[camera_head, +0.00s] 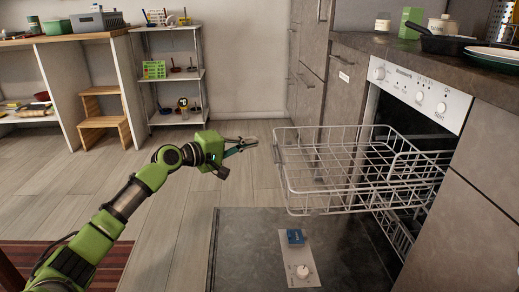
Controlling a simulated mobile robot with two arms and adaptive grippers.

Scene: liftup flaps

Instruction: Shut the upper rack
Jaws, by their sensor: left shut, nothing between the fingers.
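The upper rack (350,170) is a white wire basket pulled out of the dishwasher (430,90) on the right. It sticks out to the left over the lowered door (340,255). My left gripper (250,142) is shut and empty. In the picture it is just left of the rack's front edge, near the rack's upper left corner, with a small gap between them. My right gripper is not in view.
The lower rack (395,232) shows partly inside the dishwasher. The open door lies flat below the upper rack. A counter with a pan (450,42) and plates is above. Wooden steps (103,118) and a shelf (175,80) stand at the back left. The floor between is clear.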

